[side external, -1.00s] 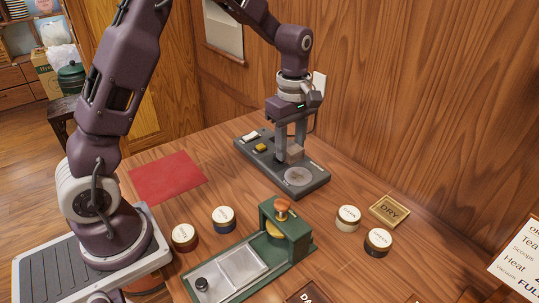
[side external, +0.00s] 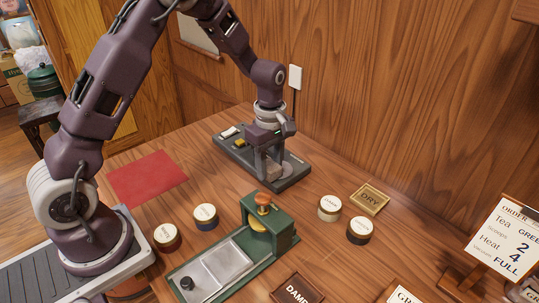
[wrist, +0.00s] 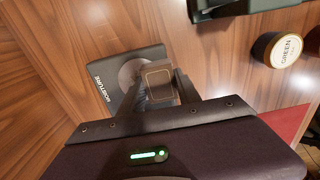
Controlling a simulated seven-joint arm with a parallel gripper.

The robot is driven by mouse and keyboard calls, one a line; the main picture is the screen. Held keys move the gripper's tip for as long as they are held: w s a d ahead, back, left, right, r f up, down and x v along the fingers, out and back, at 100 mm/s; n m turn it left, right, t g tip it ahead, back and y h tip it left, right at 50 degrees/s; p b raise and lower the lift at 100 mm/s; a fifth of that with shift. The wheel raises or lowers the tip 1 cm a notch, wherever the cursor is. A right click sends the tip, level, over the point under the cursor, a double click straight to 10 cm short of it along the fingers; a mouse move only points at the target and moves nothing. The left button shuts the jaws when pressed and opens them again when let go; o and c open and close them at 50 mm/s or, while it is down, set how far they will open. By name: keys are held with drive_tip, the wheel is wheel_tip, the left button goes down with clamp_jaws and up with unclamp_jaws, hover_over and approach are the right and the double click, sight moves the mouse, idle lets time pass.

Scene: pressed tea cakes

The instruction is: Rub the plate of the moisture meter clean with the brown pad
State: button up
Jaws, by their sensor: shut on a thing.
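The moisture meter (side external: 241,157) is a dark grey base near the back wall, with switches at its left end. Its round grey plate (side external: 296,166) is partly hidden by my gripper; it also shows in the wrist view (wrist: 128,72). My gripper (side external: 267,170) points down over the plate, and its fingers also show in the wrist view (wrist: 163,88). It is shut on the brown pad (wrist: 159,80), a small block seen from above between the fingers. The pad overlaps the plate in the wrist view. I cannot tell for certain whether they touch.
A green press (side external: 277,243) with a grey tray stands in front. Tins stand left (side external: 205,217) and right (side external: 330,209) of it. The DRY tray (side external: 370,199) and DAMP tray (side external: 298,290) lie to the right. A red cloth (side external: 147,178) lies flat at left.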

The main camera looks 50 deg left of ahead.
sight(288, 164)
drive_tip(key=w, duration=0.2)
drive_tip(key=shift+w, duration=2.2)
drive_tip(key=shift+s, duration=3.3)
drive_tip(key=shift+w+r, duration=0.1)
drive_tip(key=shift+r, duration=4)
